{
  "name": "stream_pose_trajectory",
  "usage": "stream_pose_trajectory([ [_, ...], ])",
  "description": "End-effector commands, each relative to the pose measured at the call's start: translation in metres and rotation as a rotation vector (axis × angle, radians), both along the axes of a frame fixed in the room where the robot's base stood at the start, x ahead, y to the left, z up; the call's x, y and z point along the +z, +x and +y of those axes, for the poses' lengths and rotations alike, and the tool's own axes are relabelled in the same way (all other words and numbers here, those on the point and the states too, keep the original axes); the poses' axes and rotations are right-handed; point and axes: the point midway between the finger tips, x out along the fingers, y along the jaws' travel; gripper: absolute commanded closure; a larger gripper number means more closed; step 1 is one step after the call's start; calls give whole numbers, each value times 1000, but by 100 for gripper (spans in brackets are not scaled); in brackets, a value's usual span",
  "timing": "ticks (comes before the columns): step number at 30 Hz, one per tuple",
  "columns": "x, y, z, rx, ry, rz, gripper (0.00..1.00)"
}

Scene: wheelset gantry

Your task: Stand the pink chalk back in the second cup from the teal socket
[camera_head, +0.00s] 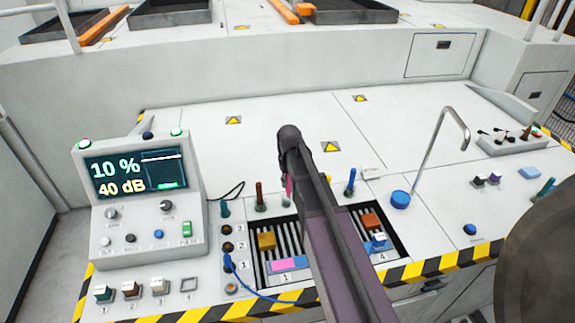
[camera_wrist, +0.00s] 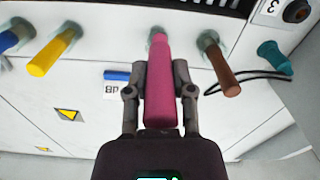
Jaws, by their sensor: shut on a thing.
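My gripper (camera_wrist: 160,95) is shut on the pink chalk (camera_wrist: 161,85), with a finger on each side. In the head view the chalk (camera_head: 289,187) hangs roughly upright below my gripper. Its lower end is at a grey cup (camera_wrist: 151,36), second from the teal socket (camera_wrist: 272,55); I cannot tell whether the tip is inside. The brown chalk (camera_wrist: 224,72) leans in the first cup, between that cup and the socket. In the head view the teal socket (camera_head: 224,209) is left of the brown chalk (camera_head: 259,194).
Yellow chalk (camera_wrist: 52,55) and blue chalk (camera_wrist: 10,40) stand in cups on the other side. Slotted slider bays (camera_head: 290,240) lie in front of the row. A display box (camera_head: 140,190) stands at left and a bent metal rod (camera_head: 435,145) at right.

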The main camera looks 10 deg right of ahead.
Motion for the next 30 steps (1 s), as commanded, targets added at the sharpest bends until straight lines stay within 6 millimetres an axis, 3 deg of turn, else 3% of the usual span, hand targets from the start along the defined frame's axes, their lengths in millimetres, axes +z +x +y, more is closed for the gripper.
stream_pose_trajectory([
  [3,15,18,0,1,2,0,100],
  [10,28,40,0,2,5,1,100],
  [30,27,43,-1,2,2,-1,100],
])
